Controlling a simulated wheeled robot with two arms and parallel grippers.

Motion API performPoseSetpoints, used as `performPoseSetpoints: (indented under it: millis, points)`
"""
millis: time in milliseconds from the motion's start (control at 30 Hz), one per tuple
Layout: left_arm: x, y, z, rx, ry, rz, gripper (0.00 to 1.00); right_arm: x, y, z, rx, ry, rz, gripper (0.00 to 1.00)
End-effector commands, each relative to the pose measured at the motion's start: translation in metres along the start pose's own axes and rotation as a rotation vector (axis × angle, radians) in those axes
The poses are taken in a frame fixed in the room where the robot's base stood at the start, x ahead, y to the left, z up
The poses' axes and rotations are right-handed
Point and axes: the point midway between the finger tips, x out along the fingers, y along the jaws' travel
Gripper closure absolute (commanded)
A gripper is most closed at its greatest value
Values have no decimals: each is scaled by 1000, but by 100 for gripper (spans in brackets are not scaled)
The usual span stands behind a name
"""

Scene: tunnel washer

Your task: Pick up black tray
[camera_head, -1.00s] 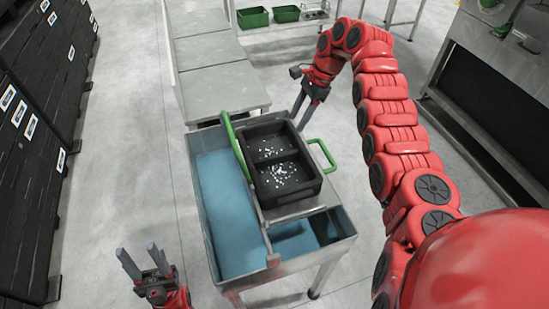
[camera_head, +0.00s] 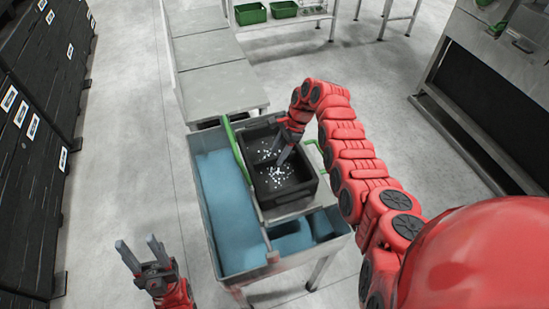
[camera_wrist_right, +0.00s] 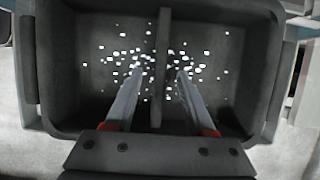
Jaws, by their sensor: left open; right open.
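The black tray (camera_head: 262,190) sits on the grey metal cart, holding many small white pieces. It has a dividing wall across its middle. In the right wrist view the tray (camera_wrist_right: 60,100) fills most of the picture, with the divider (camera_wrist_right: 163,60) between my right fingers. My right gripper (camera_head: 279,160) is open over the tray, fingers pointing down; it also shows in the right wrist view (camera_wrist_right: 158,78). I cannot tell whether the fingers touch the divider. My left gripper (camera_head: 137,249) is open and empty, left of the cart.
The cart (camera_head: 213,240) holds blue water or lining beside the tray. A green handle (camera_head: 235,148) stands along the tray's left side. Grey panels (camera_head: 220,88) lie behind the cart. Green bins (camera_head: 251,14) stand on a far rack. Black cabinets (camera_head: 30,130) line the left.

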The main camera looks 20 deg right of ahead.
Motion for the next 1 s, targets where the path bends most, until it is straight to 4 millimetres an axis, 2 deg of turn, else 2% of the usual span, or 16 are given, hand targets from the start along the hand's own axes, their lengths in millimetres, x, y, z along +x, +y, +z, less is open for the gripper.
performPoseSetpoints:
  millis: [233, 533, 833, 1000]
  points:
    - [7, 0, -1, 0, 0, 0, 50, 20, 0, 0, 1, -1, 1, 45]
    - [7, 0, -1, 0, 0, 0, 50, 23, 0, 0, 1, -1, 0, 47]
    - [7, 0, -1, 0, 0, 0, 50, 23, 0, 0, 1, 0, -1, 100]
    - [7, 0, -1, 0, 0, 0, 50, 23, 0, 0, 1, 0, -1, 100]
